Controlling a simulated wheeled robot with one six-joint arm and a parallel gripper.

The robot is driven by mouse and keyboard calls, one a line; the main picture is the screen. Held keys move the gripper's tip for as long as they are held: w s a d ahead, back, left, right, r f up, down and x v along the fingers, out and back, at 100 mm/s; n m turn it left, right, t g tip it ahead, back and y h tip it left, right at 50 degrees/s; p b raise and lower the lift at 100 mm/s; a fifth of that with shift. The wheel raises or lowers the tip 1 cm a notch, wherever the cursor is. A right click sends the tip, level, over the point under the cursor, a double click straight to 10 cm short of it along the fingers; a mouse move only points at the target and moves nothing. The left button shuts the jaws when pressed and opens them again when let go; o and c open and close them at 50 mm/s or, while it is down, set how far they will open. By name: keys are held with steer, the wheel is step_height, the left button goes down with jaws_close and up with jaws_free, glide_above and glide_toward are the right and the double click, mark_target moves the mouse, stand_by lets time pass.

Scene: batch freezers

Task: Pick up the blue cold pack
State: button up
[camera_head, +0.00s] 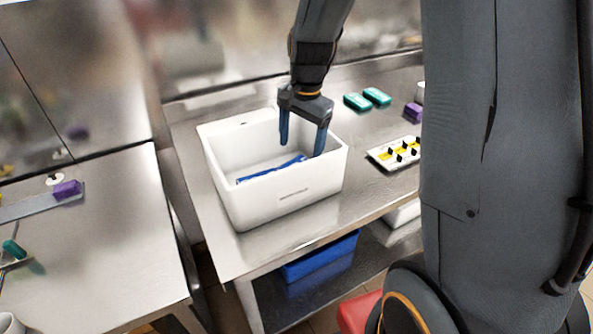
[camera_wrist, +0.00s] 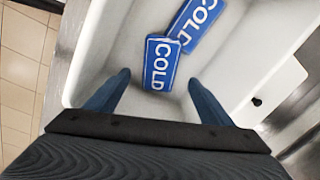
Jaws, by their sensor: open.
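Two blue cold packs with white "COLD" lettering lie inside a white bin (camera_head: 290,205). In the wrist view the nearer cold pack (camera_wrist: 161,63) lies between my fingertips and a little beyond them, and the farther cold pack (camera_wrist: 198,22) is tilted at upper right, touching or overlapping it. In the head view the packs show as a thin blue strip (camera_head: 270,171) on the bin's floor. My gripper (camera_head: 302,146) is open and empty, pointing down into the bin, with its fingers (camera_wrist: 160,77) apart above the packs.
The bin stands on a steel table (camera_head: 215,245). To its right are teal packs (camera_head: 357,102), a purple block (camera_head: 413,112) and a white tray (camera_head: 395,152) with yellow and black pieces. A blue container (camera_head: 318,256) sits on the shelf below. The bin walls surround my fingers.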

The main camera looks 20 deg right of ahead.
steer(key=shift+w+a+f+p, duration=0.15)
steer(key=shift+f+p, duration=0.4)
steer(key=shift+f, duration=1.15)
steer(key=shift+s+a+f+p, duration=0.15)
steer(key=shift+f+p, duration=0.4)
steer(key=shift+f, duration=1.15)
steer(key=shift+w, duration=0.1)
steer(key=c, duration=1.4)
steer(key=shift+o, duration=0.2)
steer(key=shift+r, duration=0.15)
